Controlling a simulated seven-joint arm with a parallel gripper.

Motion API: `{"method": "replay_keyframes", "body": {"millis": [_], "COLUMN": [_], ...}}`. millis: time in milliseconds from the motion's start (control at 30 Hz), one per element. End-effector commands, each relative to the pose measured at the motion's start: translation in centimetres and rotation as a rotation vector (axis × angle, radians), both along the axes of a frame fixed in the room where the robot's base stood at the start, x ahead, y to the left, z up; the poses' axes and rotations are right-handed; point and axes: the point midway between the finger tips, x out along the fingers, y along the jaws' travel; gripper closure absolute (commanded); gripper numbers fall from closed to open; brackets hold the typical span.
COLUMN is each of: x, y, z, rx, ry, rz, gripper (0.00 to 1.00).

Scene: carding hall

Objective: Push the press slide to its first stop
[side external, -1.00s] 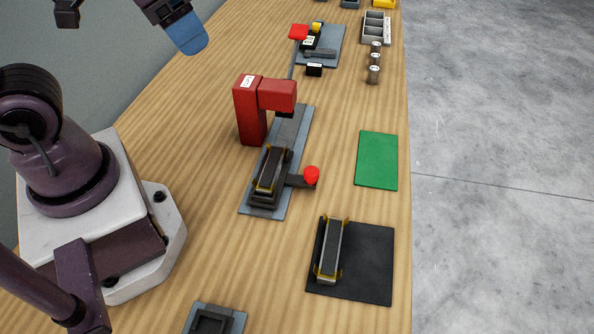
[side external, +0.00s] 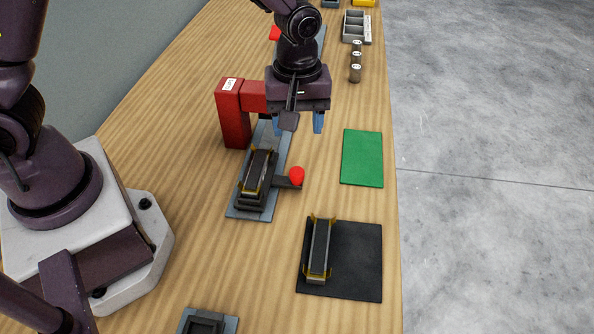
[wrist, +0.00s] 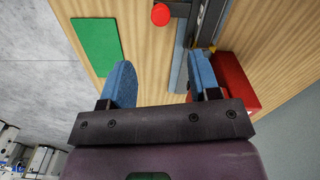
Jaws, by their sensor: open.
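The press is a red C-shaped frame (side external: 233,115) with a white label, standing over a grey rail plate (side external: 270,150). Its dark slide (side external: 252,203) sits on the near part of the plate, in front of the frame, and carries a dark bar with yellow ends (side external: 259,172). A short arm with a red knob (side external: 296,175) sticks out from the slide's right side; the knob also shows at the top of the wrist view (wrist: 160,14). My gripper (side external: 300,122) is open and empty, in the air to the right of the press head, beyond the knob. Its blue fingers stand apart in the wrist view (wrist: 161,82).
A green mat (side external: 362,158) lies right of the press. A black mat (side external: 357,262) with another yellow-ended bar (side external: 319,248) lies nearer. Small cylinders (side external: 355,68) and a grey divided tray (side external: 355,26) stand farther back. The table's right edge is close to both mats.

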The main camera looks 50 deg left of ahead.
Motion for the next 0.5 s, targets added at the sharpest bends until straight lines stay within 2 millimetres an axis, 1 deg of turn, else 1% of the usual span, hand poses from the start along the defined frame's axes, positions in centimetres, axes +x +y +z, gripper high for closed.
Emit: {"method": "replay_keyframes", "body": {"millis": [133,233,367,500], "x": [0.0,-0.1,-0.1,-0.2], "y": [0.0,0.1,0.1,0.1], "z": [-0.7,-2.0,-4.6,-7.6], "rx": [0.001,0.001,0.002,0.001], "ry": [0.001,0.003,0.006,0.005], "rz": [0.040,0.040,0.040,0.038], "gripper": [0.44,0.44,0.44,0.44]}}
